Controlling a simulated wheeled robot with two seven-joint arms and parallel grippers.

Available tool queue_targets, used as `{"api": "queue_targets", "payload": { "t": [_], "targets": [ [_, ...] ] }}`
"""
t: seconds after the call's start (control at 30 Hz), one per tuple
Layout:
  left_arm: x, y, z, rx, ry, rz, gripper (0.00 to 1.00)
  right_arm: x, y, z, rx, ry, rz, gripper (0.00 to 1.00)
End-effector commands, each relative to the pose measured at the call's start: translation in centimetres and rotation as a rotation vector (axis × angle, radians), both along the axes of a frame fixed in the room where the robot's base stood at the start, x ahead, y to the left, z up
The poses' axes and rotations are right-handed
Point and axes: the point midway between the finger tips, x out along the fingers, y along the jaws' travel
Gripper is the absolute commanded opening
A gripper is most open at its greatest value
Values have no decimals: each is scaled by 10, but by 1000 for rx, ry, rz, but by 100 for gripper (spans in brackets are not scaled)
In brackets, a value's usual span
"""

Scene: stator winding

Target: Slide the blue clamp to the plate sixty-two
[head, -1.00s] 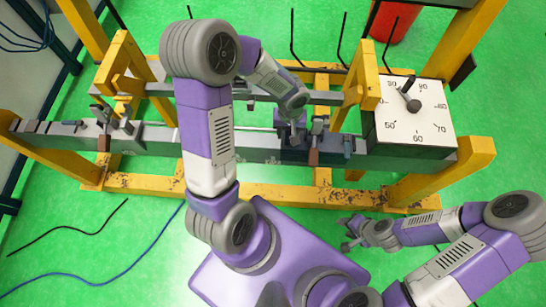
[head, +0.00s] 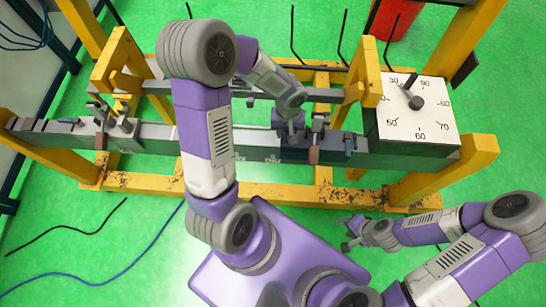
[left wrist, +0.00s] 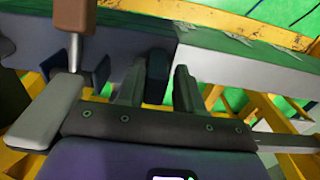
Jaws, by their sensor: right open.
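My left gripper (head: 291,132) reaches down onto the long grey rail (head: 245,148). In the left wrist view its two fingers (left wrist: 157,88) stand either side of a dark blue block (left wrist: 157,72), which may be the blue clamp. I cannot tell whether they press on it. In the head view the gripper mostly hides that spot. A small blue piece (head: 349,145) sits on the rail further right. A white plate (head: 438,116) with a ring of numbers and a pointer tops the rail's right end; no sixty-two is readable. My right gripper (head: 350,235) is open and empty, in front of the frame.
Brown-handled fittings stand on the rail right of the gripper (head: 313,154) and at the left (head: 101,139). A yellow frame (head: 250,192) surrounds the rail. Several thin black rods rise behind. A red bin (head: 397,20) stands at the back. Green floor is clear front left except cables.

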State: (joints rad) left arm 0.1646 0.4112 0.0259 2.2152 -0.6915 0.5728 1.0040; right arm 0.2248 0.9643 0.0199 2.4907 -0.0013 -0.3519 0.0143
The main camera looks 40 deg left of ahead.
Motion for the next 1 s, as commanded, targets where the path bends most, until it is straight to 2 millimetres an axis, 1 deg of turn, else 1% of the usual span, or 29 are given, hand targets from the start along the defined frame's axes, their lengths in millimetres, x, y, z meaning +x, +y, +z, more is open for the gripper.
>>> {"api": "queue_targets", "payload": {
  "t": [0.03,0.1,0.47,1.0],
  "targets": [
    [-5,8,0,4,5,6,30,0,0,0,0,0,0,45],
    [-8,14,0,5,5,7,30,0,0,1,0,0,0,45],
    [-28,45,0,4,5,6,30,0,0,3,0,0,0,45],
    [-56,91,1,4,6,9,30,0,0,12,0,0,0,45]
  ]
}}
